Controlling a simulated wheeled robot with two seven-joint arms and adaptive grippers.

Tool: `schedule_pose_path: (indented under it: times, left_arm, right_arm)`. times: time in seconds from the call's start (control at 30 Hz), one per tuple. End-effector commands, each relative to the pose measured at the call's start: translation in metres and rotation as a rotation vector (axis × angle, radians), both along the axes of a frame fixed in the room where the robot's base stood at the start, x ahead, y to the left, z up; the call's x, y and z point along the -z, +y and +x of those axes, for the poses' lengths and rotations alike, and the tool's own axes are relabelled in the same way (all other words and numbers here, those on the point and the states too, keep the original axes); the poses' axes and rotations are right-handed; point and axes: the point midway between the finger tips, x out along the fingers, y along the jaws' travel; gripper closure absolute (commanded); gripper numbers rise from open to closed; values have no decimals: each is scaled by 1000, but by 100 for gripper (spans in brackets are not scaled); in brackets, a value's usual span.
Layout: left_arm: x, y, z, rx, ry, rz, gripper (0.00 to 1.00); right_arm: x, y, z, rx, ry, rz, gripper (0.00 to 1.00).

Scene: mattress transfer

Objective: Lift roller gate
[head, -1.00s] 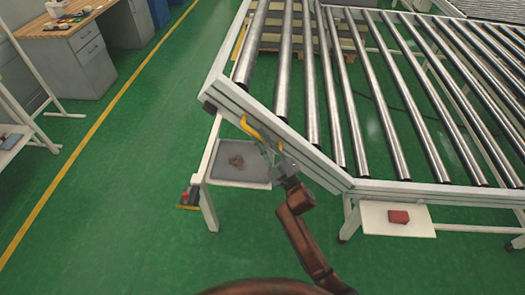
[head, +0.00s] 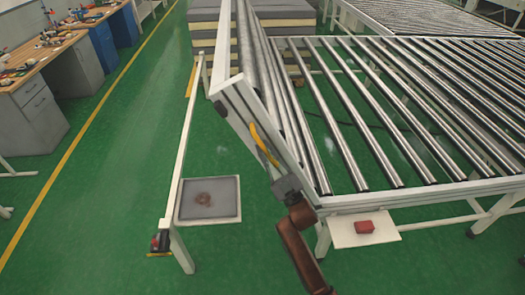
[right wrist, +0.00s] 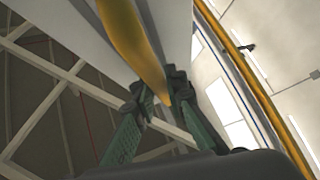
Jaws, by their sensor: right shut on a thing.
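The roller gate (head: 248,118) is a white-framed section of metal rollers at the left end of the conveyor. It is tilted up, with its left side raised and its right side low by the fixed rollers. A yellow handle (head: 262,146) is on its front face. My right gripper (head: 277,170) is shut on this handle. In the right wrist view the yellow handle (right wrist: 125,38) runs down between the two green fingers of my right gripper (right wrist: 158,100). The exact contact is partly hidden. My left gripper is not in view.
Fixed rollers (head: 400,110) fill the right. A white support post (head: 182,248) with a grey tray (head: 222,198) stands at the left. Stacked mattresses (head: 270,15) are behind. Green floor (head: 110,200) is clear at left.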

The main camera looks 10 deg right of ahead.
Motion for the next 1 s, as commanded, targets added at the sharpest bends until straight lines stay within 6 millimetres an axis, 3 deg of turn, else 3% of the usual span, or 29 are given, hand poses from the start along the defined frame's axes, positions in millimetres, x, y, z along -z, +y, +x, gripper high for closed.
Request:
schedule_pose_path:
  times: [0.17,0.2,0.47,1.0]
  left_arm:
    - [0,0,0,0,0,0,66]
    - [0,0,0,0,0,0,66]
    - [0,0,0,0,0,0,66]
    - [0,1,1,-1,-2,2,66]
  right_arm:
    - [2,3,0,-2,2,-5,100]
    - [2,3,0,-1,2,-5,87]
    - [2,2,0,0,3,-4,70]
    - [7,0,-3,0,7,-5,70]
